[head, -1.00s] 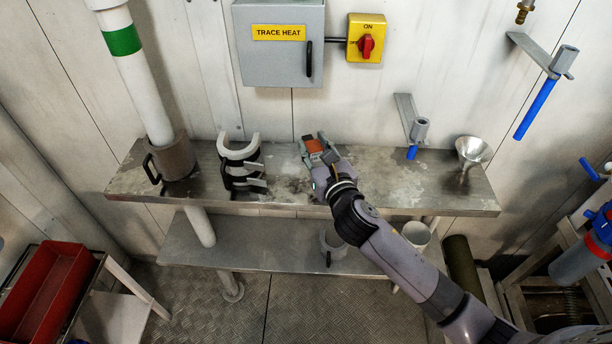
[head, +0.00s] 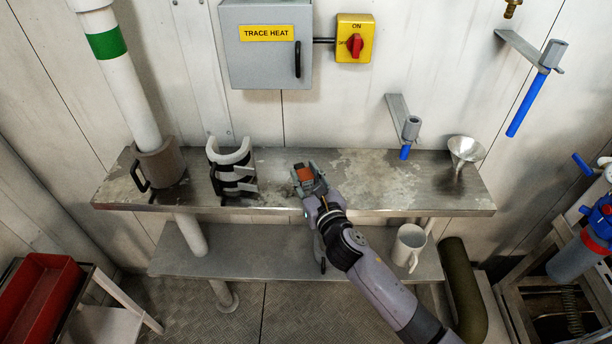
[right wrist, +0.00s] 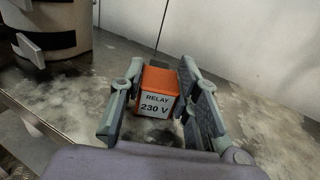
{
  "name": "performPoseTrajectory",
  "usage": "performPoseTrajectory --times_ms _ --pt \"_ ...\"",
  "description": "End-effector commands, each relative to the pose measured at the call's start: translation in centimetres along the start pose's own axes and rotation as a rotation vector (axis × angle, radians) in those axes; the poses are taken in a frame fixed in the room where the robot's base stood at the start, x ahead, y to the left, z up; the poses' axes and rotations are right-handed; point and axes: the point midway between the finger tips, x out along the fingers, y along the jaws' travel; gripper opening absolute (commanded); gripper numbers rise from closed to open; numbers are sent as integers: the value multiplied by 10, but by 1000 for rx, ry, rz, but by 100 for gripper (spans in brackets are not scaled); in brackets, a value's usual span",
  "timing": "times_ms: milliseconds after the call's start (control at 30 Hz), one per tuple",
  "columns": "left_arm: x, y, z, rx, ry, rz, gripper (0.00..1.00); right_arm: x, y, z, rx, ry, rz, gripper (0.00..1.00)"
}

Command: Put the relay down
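The relay (head: 305,174) is a small orange block with a white label reading "RELAY 230 V". It sits between the fingers of my right gripper (head: 308,177), over the middle of the steel bench (head: 380,185). In the right wrist view the relay (right wrist: 157,95) is upright between the two fingers of the gripper (right wrist: 160,75), with the fingers close along both its sides. Whether its underside touches the bench cannot be told. My left gripper is in neither view.
A strapped white-and-black collar (head: 232,170) stands left of the relay, and a pipe with a handled sleeve (head: 160,165) farther left. A metal funnel (head: 464,151) is at the right end. A mug (head: 408,247) stands on the lower shelf. The bench around the relay is clear.

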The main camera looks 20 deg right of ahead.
Motion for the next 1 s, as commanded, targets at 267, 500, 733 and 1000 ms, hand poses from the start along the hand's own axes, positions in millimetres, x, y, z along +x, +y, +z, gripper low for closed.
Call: performPoseTrajectory --times_ms 267,500,733,1000 --pt "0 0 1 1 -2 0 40 0 0 0 0 1 0 49" --pt "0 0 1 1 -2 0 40 0 0 0 0 1 0 49" --pt "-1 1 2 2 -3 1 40 -14 0 1 -1 2 1 49" --pt "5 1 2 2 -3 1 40 -72 0 0 -1 4 1 49"
